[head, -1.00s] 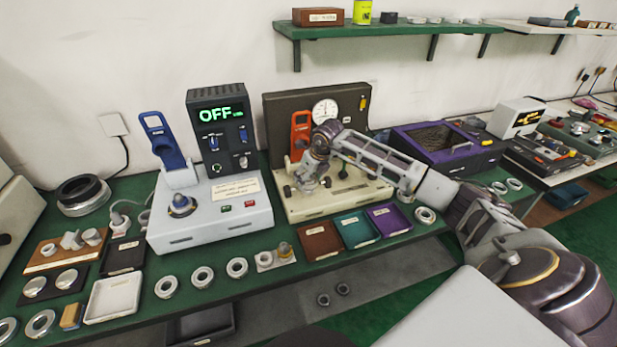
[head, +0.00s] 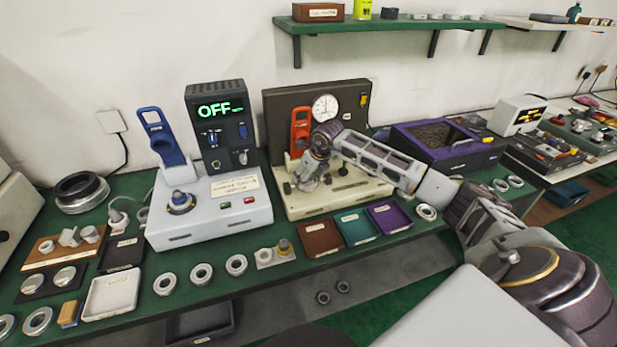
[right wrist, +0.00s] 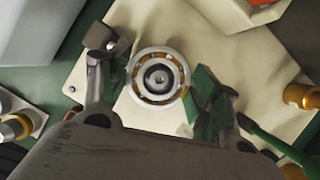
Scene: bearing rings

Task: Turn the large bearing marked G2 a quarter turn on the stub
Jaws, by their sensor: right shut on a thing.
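The large bearing (right wrist: 158,78), a steel ring with an amber cage and balls, sits around the stub (right wrist: 158,77) on the cream test stand (head: 340,200). No G2 marking is legible on it. My right gripper (head: 307,184) is over the front left of that stand and hides the bearing in the head view. In the right wrist view its fingers (right wrist: 153,80) are on either side of the bearing, shut on its outer ring. My left gripper is out of view.
A dial gauge (head: 325,107) and an orange lever (head: 300,130) stand behind my right gripper. A white machine (head: 210,215) reading OFF is to the left. Brown (head: 320,239), teal (head: 356,227) and purple (head: 389,217) trays lie in front. Several loose rings line the bench's front.

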